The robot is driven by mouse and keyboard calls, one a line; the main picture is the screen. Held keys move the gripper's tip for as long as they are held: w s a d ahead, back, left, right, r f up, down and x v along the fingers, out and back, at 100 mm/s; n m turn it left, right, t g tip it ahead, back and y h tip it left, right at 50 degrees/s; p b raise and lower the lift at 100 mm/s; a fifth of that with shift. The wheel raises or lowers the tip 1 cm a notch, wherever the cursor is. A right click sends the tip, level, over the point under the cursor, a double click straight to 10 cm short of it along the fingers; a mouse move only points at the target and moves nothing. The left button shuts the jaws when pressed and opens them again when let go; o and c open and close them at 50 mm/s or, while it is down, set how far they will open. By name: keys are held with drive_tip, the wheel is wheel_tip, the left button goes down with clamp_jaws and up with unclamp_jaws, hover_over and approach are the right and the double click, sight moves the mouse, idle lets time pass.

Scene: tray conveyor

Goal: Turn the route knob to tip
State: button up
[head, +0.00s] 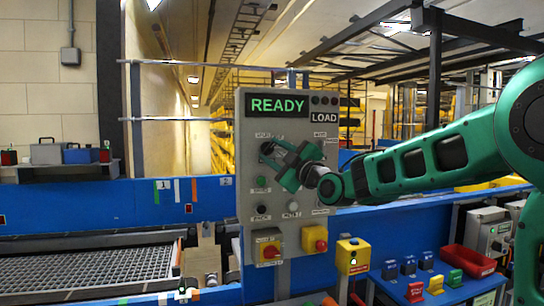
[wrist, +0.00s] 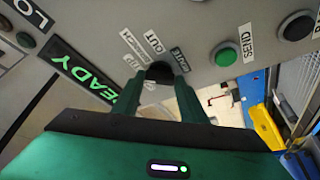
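The route knob is a dark round knob (wrist: 159,72) on a grey control panel (head: 292,225). In the wrist view the labels ROUTE, OUT and one reading like INSPECT lie around it, and a small label (wrist: 132,61) beside them looks like TIP. My gripper (head: 270,150) is at the panel's upper left. In the wrist view its two green fingers (wrist: 158,84) stand on either side of the knob. I cannot tell whether they press on it. The knob's pointer is hidden, so its setting does not show.
The panel's display (head: 277,105) reads READY, with a LOAD sign (head: 324,118) beside it. A green button (wrist: 226,55) is close to my right finger. Lower are a red knob on a yellow box (head: 314,239) and a yellow box (head: 353,256). A mesh conveyor (head: 95,268) runs left.

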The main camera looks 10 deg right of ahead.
drive_tip(key=o, duration=0.4)
drive_tip(key=shift+w+f, duration=0.1)
drive_tip(key=shift+f, duration=0.15)
drive_tip(key=shift+c, duration=0.2)
drive_tip(key=shift+r, duration=0.15)
drive_tip(key=v, duration=1)
drive_tip(key=shift+s, duration=0.35)
drive_tip(key=shift+d, duration=0.15)
